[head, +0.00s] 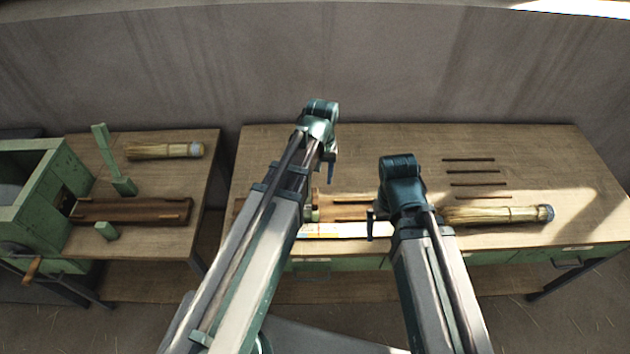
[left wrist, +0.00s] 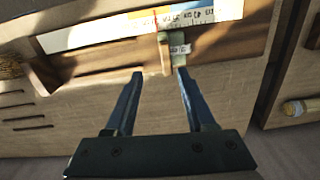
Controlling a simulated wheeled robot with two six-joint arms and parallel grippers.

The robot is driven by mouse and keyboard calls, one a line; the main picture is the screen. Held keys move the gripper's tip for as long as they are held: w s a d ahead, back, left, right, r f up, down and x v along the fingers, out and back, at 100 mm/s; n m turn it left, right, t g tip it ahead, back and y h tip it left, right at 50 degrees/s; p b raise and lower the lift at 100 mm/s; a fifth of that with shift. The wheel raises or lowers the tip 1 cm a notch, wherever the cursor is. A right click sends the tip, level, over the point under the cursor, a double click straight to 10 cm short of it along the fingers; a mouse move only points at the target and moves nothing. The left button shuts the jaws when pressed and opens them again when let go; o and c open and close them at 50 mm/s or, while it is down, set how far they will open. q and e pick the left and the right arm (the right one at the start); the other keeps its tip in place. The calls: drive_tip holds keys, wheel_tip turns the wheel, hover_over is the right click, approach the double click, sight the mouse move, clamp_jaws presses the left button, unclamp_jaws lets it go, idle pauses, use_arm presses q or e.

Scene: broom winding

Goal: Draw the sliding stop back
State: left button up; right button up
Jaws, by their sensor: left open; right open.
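The sliding stop, a small wooden plate with a pale green block, shows in the left wrist view (left wrist: 165,54) beside a printed scale strip (left wrist: 205,14) on a wooden measuring trough (left wrist: 100,62). My left gripper (left wrist: 160,73) is open, its fingertips just short of the stop and roughly on either side of it; contact cannot be told. In the head view the stop (head: 312,213) is partly hidden by my left arm, and my left gripper (head: 331,172) is above the bench. My right gripper (head: 371,226) is open over the trough's front, right of the stop.
A straw bundle (head: 498,214) lies at the right on the workbench (head: 540,160), near several dark slots (head: 470,171). At the left, a green machine (head: 45,190) adjoins a smaller table with another bundle (head: 165,150) and a brown trough (head: 130,212). A gap separates the tables.

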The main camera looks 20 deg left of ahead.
sight(315, 196)
use_arm(q)
drive_tip(key=shift+w+a+r+n+p, duration=0.4)
drive_tip(key=shift+w+a+r, duration=0.3)
drive_tip(key=shift+a+r, duration=0.2)
use_arm(e)
drive_tip(key=shift+r, duration=0.85)
use_arm(q)
drive_tip(key=shift+f, duration=0.1)
use_arm(e)
drive_tip(key=shift+f, duration=0.1)
use_arm(q)
wheel_tip(315, 196, down, 14)
drive_tip(key=b, duration=1.4)
use_arm(e)
wheel_tip(315, 196, down, 14)
drive_tip(key=shift+r, duration=0.2)
use_arm(q)
drive_tip(key=shift+r, duration=0.2)
clamp_jaws()
